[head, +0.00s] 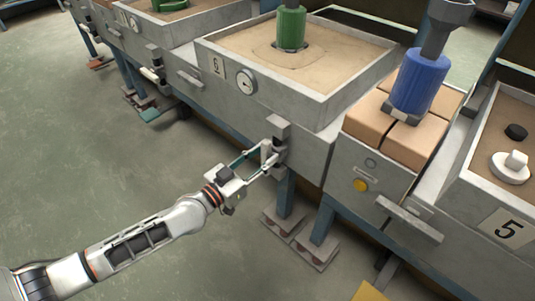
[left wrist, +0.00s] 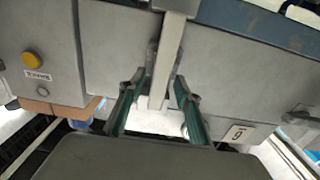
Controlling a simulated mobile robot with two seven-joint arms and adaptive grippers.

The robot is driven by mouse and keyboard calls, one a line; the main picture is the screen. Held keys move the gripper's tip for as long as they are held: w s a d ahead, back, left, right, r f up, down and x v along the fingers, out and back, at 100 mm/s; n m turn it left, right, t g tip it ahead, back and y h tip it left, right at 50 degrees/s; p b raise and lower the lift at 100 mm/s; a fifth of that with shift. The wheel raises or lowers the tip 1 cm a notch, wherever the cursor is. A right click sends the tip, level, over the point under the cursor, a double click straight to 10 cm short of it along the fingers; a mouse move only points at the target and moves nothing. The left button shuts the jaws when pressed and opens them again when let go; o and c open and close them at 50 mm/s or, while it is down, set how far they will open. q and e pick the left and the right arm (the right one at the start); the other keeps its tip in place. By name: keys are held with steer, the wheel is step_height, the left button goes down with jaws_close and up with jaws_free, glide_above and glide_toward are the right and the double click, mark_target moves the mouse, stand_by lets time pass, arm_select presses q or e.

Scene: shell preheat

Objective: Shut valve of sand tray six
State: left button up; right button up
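Sand tray six (head: 300,93) is a grey box of sand with a "6" plate (head: 217,66) and a round dial on its front; the plate also shows, turned over, in the left wrist view (left wrist: 239,133). The valve (head: 278,128) is a grey lever and dark fitting low on the tray's front right. My left gripper (head: 268,158) is at this valve. In the left wrist view, the grey lever bar (left wrist: 160,85) stands between my open left fingers (left wrist: 159,82), with a gap visible on both sides. My right gripper is not in view.
A green cylinder (head: 291,28) stands in the sand. To the right are a blue cylinder (head: 420,82) on tan blocks, a cabinet with a yellow button (head: 361,185), and tray five (head: 480,195). Table legs stand below the valve. The floor (head: 110,130) at left is clear.

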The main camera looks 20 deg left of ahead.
arm_select(q)
steer(key=shift+x, duration=0.8)
jaws_close()
